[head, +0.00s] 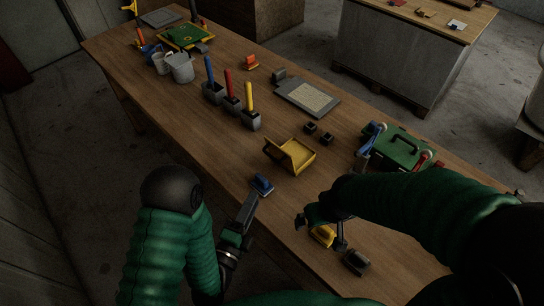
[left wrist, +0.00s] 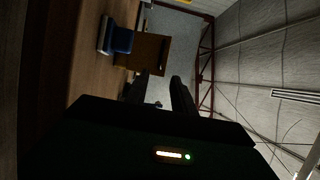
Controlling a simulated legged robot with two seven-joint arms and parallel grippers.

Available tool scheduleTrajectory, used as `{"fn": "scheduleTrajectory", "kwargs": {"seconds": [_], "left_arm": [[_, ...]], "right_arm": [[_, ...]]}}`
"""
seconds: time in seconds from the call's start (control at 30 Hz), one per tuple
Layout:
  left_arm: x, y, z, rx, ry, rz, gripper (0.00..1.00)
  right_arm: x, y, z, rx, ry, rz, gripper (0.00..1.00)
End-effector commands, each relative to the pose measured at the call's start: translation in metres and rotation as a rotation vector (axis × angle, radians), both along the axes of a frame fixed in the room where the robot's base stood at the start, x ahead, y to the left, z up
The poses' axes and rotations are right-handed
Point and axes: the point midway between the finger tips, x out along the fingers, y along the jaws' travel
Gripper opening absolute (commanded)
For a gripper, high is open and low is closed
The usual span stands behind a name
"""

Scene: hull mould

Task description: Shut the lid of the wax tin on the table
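The wax tin seems to be the yellow box (head: 299,154) on the middle of the table, with its lid (head: 277,155) open and tilted out on the near left side. An orange-brown panel (left wrist: 152,52), probably part of it, shows beyond my fingers in the left wrist view. My left gripper (head: 249,203) is off the table's near edge, short of the tin and touching nothing; its two fingers (left wrist: 162,90) stand apart and empty. My right gripper (head: 320,228) is low over the table by a yellow-topped block (head: 323,235); its fingers look spread, and I cannot tell whether it touches the block.
A blue block (head: 262,185) lies between my left gripper and the tin. Two small dark blocks (head: 318,133) are just behind the tin. Holders with coloured sticks (head: 230,100) stand further left. A dark block (head: 356,262) lies near right.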

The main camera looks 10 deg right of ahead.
Motion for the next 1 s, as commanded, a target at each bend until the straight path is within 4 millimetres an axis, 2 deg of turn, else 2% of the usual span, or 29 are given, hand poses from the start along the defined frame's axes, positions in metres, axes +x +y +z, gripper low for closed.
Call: {"fn": "scheduleTrajectory", "kwargs": {"seconds": [0.03, 0.07, 0.13, 0.4, 0.6, 0.73, 1.0], "left_arm": [[0.006, -0.005, 0.012, 0.002, -0.001, -0.005, 0.30], [0.011, -0.008, 0.013, 0.001, -0.003, -0.005, 0.30], [0.028, -0.015, 0.006, -0.006, -0.004, 0.000, 0.30], [0.088, -0.055, 0.007, -0.005, -0.003, 0.002, 0.30], [0.120, -0.078, 0.006, -0.003, -0.001, 0.001, 0.30], [0.128, -0.084, 0.006, -0.003, 0.002, 0.001, 0.30], [0.130, -0.083, 0.006, -0.003, 0.002, 0.001, 0.29]], "right_arm": [[0.000, 0.000, 0.022, 0.000, -0.001, 0.000, 1.00], [0.000, 0.000, 0.030, 0.000, -0.001, 0.000, 1.00], [0.001, 0.000, 0.025, 0.000, -0.003, 0.000, 1.00], [0.000, 0.000, 0.033, 0.000, -0.001, 0.001, 1.00], [0.000, 0.000, 0.036, 0.000, -0.001, 0.001, 1.00], [0.000, 0.000, 0.037, 0.000, -0.001, 0.001, 1.00], [0.000, 0.000, 0.037, 0.000, -0.001, 0.001, 1.00]]}}
